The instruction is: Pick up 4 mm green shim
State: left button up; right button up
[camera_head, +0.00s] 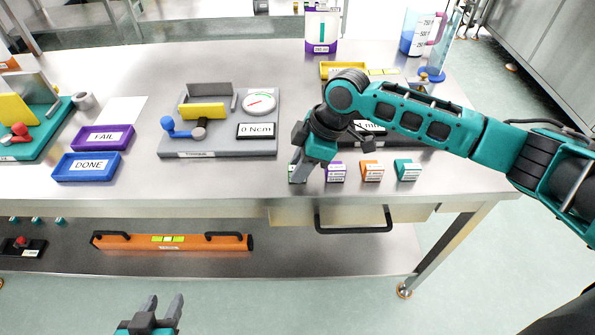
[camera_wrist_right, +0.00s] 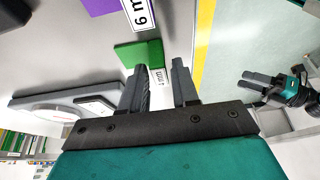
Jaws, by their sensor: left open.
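The green shim (camera_head: 297,174), with a white 4 mm label, stands near the table's front edge, leftmost in a row of shims. In the right wrist view the green shim (camera_wrist_right: 146,54) lies just beyond my right fingertips, its label showing between them. My right gripper (camera_head: 299,161) is directly over it in the head view and partly hides it. In the right wrist view this gripper (camera_wrist_right: 160,72) is open, its fingers apart; contact with the shim cannot be told. My left gripper (camera_head: 162,308) is open and empty, low in front of the table.
Purple (camera_head: 336,172), orange (camera_head: 372,171) and teal (camera_head: 408,171) shims stand right of the green one. A grey torque fixture (camera_head: 225,145) is to the left, with purple FAIL (camera_head: 103,138) and blue DONE (camera_head: 87,167) trays beyond. An orange level (camera_head: 172,241) lies on the lower shelf.

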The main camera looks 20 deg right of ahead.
grip_shut()
notch_tip(320, 180, up, 20)
jog(key=p, duration=0.2)
dwell(0.6)
